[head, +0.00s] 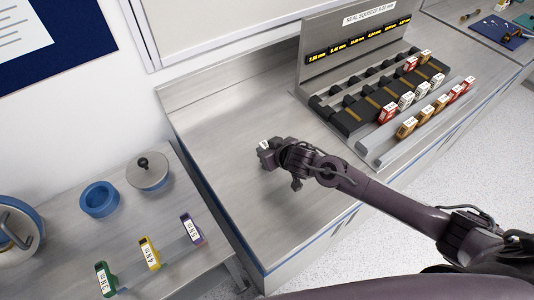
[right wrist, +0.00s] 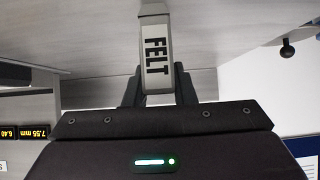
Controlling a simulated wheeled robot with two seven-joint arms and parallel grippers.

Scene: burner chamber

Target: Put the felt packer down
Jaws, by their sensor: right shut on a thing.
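The felt packer (right wrist: 155,50) is a pale block with a label reading FELT, seen in the right wrist view. My right gripper (right wrist: 157,88) is shut on it, with one dark finger on each side. In the head view the right gripper (head: 266,158) is over the bare left part of the metal bench (head: 215,130), and a small white bit of the packer (head: 264,145) shows at its tip. I cannot tell whether the packer touches the bench. My left gripper is not in view.
A rack (head: 350,110) with black slots, yellow displays and several red, white and orange blocks stands to the right. A lower side table (head: 165,215) at left holds a blue ring (head: 99,199), a lidded pot (head: 148,171) and coloured tagged pieces (head: 149,253). The bench around the gripper is clear.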

